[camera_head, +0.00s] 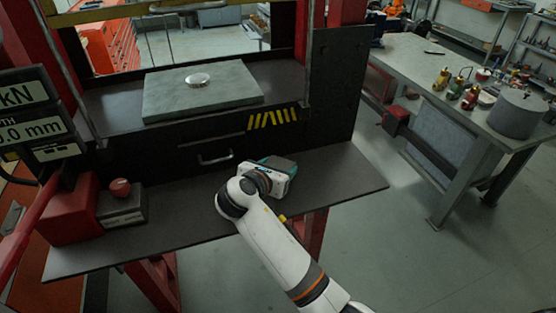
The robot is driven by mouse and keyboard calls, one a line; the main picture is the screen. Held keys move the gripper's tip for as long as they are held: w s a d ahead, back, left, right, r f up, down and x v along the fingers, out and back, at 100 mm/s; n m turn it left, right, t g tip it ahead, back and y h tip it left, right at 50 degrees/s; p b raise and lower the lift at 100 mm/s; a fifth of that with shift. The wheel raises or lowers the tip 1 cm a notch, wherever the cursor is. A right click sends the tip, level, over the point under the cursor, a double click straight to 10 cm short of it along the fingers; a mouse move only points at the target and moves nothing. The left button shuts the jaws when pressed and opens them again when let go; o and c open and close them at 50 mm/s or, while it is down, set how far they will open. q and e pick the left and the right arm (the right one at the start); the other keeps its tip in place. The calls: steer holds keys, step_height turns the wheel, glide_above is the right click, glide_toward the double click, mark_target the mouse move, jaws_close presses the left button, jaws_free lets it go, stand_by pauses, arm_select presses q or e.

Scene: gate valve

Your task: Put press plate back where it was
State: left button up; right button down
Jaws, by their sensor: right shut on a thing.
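My right arm comes in from the bottom and reaches over the front shelf. My right gripper (272,173) is low over the shelf, below the drawer handle, and is shut on a small dark grey piece with a teal edge (279,163), which I take to be the press plate. The gripper body covers part of it, and I cannot tell whether it touches the shelf. A thick grey-green slab (165,103) lies on the press bed behind, with a shiny round metal disc (197,80) on top. My left gripper is not in view.
The dark shelf (340,180) is clear to the right. At its left stand a red box (68,215) and a small grey box with a red knob (122,205). Red press columns (345,12) frame the bed. A workbench (425,85) with a grey cylinder (516,113) stands at right.

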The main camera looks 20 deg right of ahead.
steer(key=shift+f, duration=1.7)
steer(key=shift+c, duration=1.9)
jaws_free()
steer(key=shift+s+f, duration=0.1)
steer(key=shift+f, duration=0.1)
steer(key=p+v, duration=0.6)
steer(key=v, duration=0.1)
steer(key=p+v, duration=0.3)
steer(key=p, duration=0.1)
steer(key=shift+s+a+r, duration=0.15)
steer(key=shift+r, duration=0.25)
steer(key=shift+s+a+r+p, duration=0.1)
steer(key=shift+s+a+p, duration=0.3)
steer(key=shift+s+a, duration=0.15)
